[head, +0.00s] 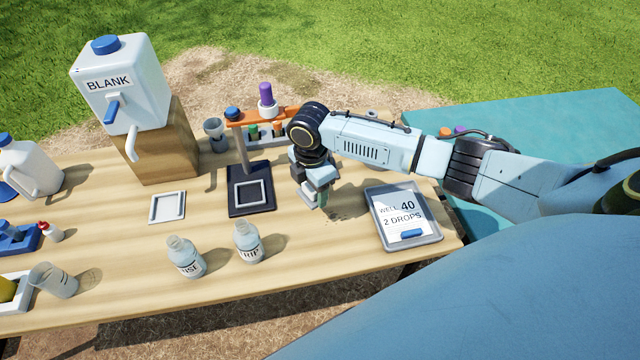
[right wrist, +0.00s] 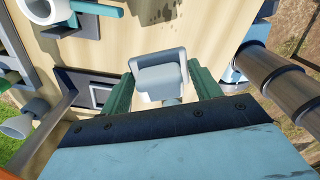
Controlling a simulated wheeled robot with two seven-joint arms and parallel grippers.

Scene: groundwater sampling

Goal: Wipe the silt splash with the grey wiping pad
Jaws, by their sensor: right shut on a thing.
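My right gripper (head: 317,198) points down over the table, right of the dark stand base. Its green fingers are shut on the grey wiping pad (right wrist: 160,77), which sits between the fingertips in the right wrist view. In the head view the pad (head: 307,194) is partly hidden by the fingers. I cannot tell whether the pad touches the table. A faint brownish patch (head: 343,213) lies on the wood just right of the fingertips; it may be the silt splash, mixed with the gripper's shadow. My left gripper is not in view.
A grey tray (head: 436,239) with a label card stands right of the gripper. An orange-topped stand (head: 250,200) is close on its left. Two small labelled bottles (head: 184,257) (head: 248,243) stand front left. The table's front middle is clear.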

